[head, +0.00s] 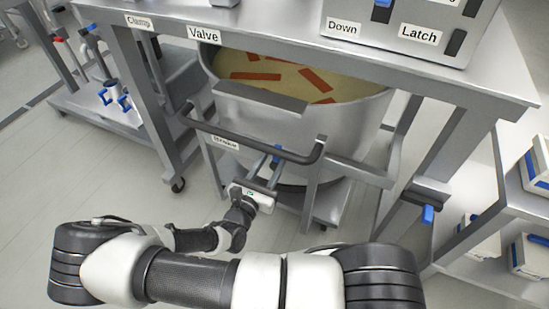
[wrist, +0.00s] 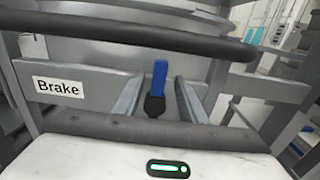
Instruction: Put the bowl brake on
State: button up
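The large steel bowl (head: 335,120) stands on a wheeled frame under the machine's table. It holds a tan filling with several orange-red strips. The blue-tipped brake lever (wrist: 159,75) stands roughly upright on a black base, right of the "Brake" label (wrist: 58,87). My gripper (wrist: 160,88) is open, with one finger on each side of the lever and a gap on both sides. In the head view my gripper (head: 270,165) reaches in below the handle bar. The lever's foot is partly hidden.
The dark handle bar (head: 250,140) of the bowl's frame crosses just above my gripper. The table (head: 450,85) above carries labels and a control box. Another blue lever (head: 428,214) is on the right leg.

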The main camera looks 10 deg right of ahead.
jog(key=shift+x, duration=1.35)
grip_shut()
